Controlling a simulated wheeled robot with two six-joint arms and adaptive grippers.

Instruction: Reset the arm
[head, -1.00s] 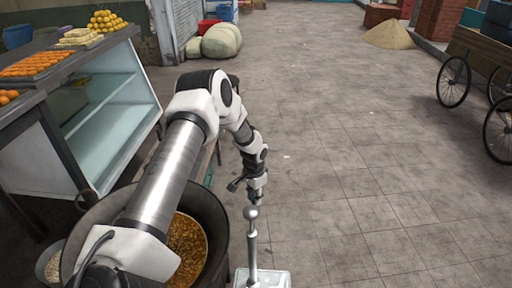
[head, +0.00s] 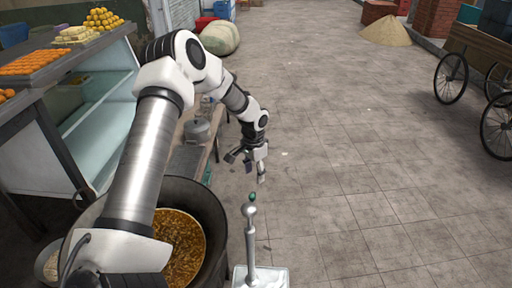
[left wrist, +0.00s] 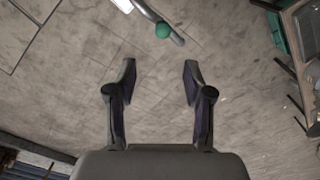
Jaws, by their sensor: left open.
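My left gripper (head: 254,172) hangs fingers down over the paved floor, just beyond a metal rod (head: 250,235) in the head view. In the left wrist view its two fingers (left wrist: 159,72) are spread, with only floor between them, so it is open and empty. The metal rod has a knob and a small green tip (head: 252,197), and stands in a tray of white contents (head: 268,278). The green tip also shows in the left wrist view (left wrist: 163,30), apart from the fingers. My right gripper is not in view.
A large dark pot (head: 224,215) of brown food stands beneath my left arm. A bench with a small lidded pot (head: 197,131) is behind it. A glass display counter (head: 105,110) is at left, a wheeled cart (head: 485,60) at right. The middle floor is clear.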

